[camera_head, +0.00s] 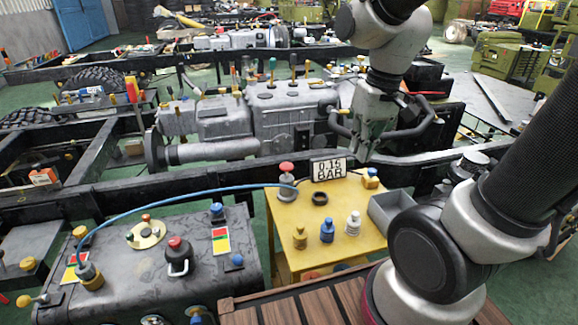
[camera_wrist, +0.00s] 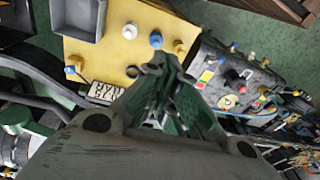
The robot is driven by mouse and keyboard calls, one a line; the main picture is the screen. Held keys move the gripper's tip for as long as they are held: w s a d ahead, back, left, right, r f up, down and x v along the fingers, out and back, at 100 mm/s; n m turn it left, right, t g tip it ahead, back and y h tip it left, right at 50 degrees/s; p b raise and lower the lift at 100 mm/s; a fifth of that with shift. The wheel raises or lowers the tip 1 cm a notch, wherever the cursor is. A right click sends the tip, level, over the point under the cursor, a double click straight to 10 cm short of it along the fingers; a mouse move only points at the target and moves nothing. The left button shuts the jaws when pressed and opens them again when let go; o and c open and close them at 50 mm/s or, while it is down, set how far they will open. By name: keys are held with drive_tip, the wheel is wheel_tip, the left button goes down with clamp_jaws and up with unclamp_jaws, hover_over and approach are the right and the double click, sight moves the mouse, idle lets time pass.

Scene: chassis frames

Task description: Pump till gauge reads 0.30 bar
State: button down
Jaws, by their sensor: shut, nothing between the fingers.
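The gauge display (camera_head: 328,169) reads "0.15 BAR" and stands at the back edge of the yellow table (camera_head: 262,232). To its left is a grey pump with a red knob (camera_head: 286,168). A blue hose (camera_head: 180,191) runs from the pump to a fitting on the dark grey tank (camera_head: 135,265). My gripper (camera_head: 361,152) is shut and empty, above and to the right of the gauge. In the wrist view my gripper (camera_wrist: 172,66) covers the middle; the display (camera_wrist: 103,92) shows left of it, and I cannot make out the pump there.
A black chassis rail (camera_head: 230,178) and a grey engine (camera_head: 285,115) lie behind. The tank carries a red-knobbed fitting (camera_head: 177,254).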

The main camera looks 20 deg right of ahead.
drive_tip(key=w+a+f+m+t+y, duration=0.1)
drive_tip(key=w+a+f+m, duration=0.1)
drive_tip(key=w+a+f, duration=0.45)
drive_tip(key=w+a+f+m+t, duration=0.1)
drive_tip(key=w+a+f+m, duration=0.2)
drive_tip(key=w, duration=0.6)
drive_tip(key=r+m+t+h, duration=0.1)
drive_tip(key=r+m+t, duration=0.1)
drive_tip(key=m+t, duration=0.3)
hover_over(289, 165)
drive_tip(key=n+t, duration=0.1)
drive_tip(key=shift+w+d+f, duration=0.1)
drive_tip(key=shift+f, duration=0.15)
drive_tip(key=shift+f, duration=4.25)
drive_tip(key=shift+f, duration=0.15)
drive_tip(key=shift+f, duration=0.3)
